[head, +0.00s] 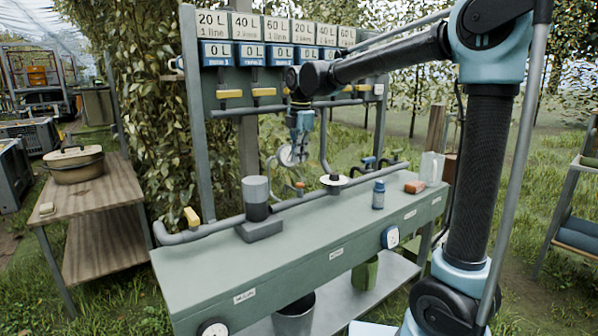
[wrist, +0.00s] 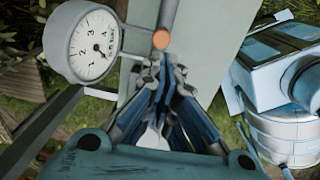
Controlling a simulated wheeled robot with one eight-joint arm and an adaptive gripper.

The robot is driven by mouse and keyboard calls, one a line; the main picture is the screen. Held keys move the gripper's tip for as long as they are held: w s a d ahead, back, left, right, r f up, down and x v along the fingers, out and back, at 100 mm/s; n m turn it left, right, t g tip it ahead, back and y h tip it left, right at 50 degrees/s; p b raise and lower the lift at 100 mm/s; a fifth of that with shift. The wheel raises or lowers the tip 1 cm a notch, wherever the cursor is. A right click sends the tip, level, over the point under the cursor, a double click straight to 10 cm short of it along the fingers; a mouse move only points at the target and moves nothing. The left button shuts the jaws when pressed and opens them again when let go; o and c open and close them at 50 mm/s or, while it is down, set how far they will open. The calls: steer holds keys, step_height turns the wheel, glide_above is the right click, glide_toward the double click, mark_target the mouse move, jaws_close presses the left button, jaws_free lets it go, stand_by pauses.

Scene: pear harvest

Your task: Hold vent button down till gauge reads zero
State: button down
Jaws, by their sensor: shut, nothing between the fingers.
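A round white gauge (wrist: 92,44) with a grey rim and printed numbers is at upper left in the wrist view; it also shows in the head view (head: 288,156), partly behind my gripper. Its dark needle points to the lower right of the dial; the exact reading is too small to tell. An orange round button (wrist: 161,39) is just beyond my fingertips in the wrist view. My gripper (wrist: 166,68) is shut and empty, pointing towards the button. Whether it touches the button I cannot tell. In the head view my gripper (head: 299,148) hangs over the bench pipework.
A green bench (head: 300,258) carries pipes, a grey pump (head: 257,200), a blue bottle (head: 378,194) and an orange block (head: 414,187). A panel with litre labels (head: 275,28) and yellow-handled valves stands behind. A wooden table (head: 95,200) with a pot is at left.

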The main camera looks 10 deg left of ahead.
steer(key=shift+d+r, duration=0.1)
steer(key=shift+r, duration=1.85)
steer(key=shift+d, duration=0.1)
steer(key=s+d+f+m, duration=0.25)
steer(key=d+m, duration=0.25)
steer(key=d, duration=0.4)
steer(key=s+d+f+m, duration=0.2)
steer(key=d+f+m, duration=0.15)
steer(key=d, duration=0.55)
steer(key=s+d+f+m, duration=0.25)
steer(key=d+m, duration=0.25)
steer(key=d, duration=0.4)
steer(key=s+d+f+m+t, duration=0.1)
steer(key=s+d+f+m, duration=1.2)
steer(key=f, duration=0.4)
steer(key=shift+s+d+m+t+h, duration=0.35)
steer(key=shift+s+m, duration=0.3)
steer(key=shift+s, duration=0.45)
